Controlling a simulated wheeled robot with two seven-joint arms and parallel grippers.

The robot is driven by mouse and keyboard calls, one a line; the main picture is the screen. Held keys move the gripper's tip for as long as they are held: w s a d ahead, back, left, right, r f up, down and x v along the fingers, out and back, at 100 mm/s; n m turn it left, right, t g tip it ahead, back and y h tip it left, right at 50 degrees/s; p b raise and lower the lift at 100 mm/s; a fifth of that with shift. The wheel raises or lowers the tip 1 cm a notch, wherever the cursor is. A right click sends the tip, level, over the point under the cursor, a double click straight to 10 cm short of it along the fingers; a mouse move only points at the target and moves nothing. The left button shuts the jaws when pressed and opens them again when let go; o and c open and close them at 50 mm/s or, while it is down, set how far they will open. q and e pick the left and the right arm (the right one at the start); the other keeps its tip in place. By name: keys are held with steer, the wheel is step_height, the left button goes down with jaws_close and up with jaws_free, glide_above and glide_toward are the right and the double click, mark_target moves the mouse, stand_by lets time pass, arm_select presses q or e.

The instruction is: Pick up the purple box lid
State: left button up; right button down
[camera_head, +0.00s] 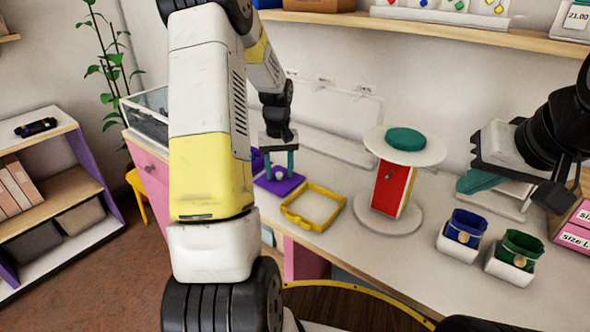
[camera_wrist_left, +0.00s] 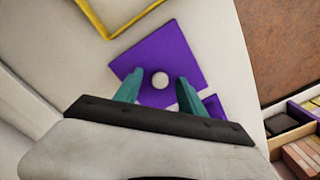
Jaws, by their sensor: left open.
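The purple box lid (camera_head: 279,185) lies flat on the white counter, with a round pale knob at its middle. It also shows in the left wrist view (camera_wrist_left: 175,52), where the knob (camera_wrist_left: 160,80) sits just ahead of and between the fingertips. My left gripper (camera_head: 279,165) is above the lid, pointing down, with its teal fingers apart on either side of the knob. In the left wrist view my left gripper (camera_wrist_left: 157,88) is open and empty. My right gripper (camera_head: 487,184) is at the right; its fingers are partly hidden and their gap is unclear.
A yellow frame (camera_head: 335,212) lies right of the lid. A red block (camera_head: 391,187) stands on a round white stand with a green disc on top. Blue (camera_head: 466,228) and green (camera_head: 521,250) bands on white holders are further right. Purple pieces are partly hidden behind my left arm.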

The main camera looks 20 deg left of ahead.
arm_select(q)
steer(key=shift+c, duration=0.4)
jaws_close()
steer(key=shift+r, duration=0.1)
